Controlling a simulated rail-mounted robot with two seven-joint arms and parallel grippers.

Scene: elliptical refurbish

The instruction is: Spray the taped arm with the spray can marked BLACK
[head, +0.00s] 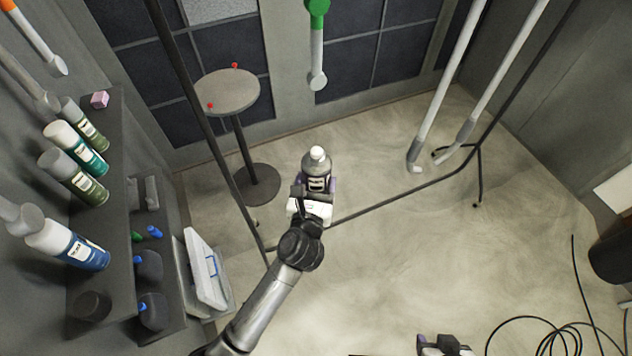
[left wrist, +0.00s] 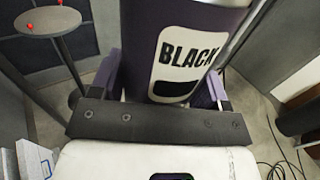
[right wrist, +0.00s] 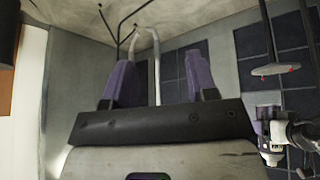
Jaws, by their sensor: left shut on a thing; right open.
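The spray can marked BLACK (head: 316,163) is upright in my left gripper (head: 314,188), with its pale nozzle on top. Its BLACK label faces the left wrist camera (left wrist: 190,50), and the fingers close on its sides. The can also shows in the right wrist view (right wrist: 267,112). My right gripper (head: 445,346) is open and empty at the bottom of the head view. Pale arms with grey ends hang around: two long ones (head: 440,90) (head: 505,75) at the right and one with a green top (head: 317,50). I cannot tell which is taped.
A shelf (head: 118,190) at the left holds several spray cans (head: 75,175). A round stand (head: 228,92) with red knobs is behind the left arm. Dark rack poles (head: 400,202) cross the floor. Black cable (head: 535,335) lies at lower right.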

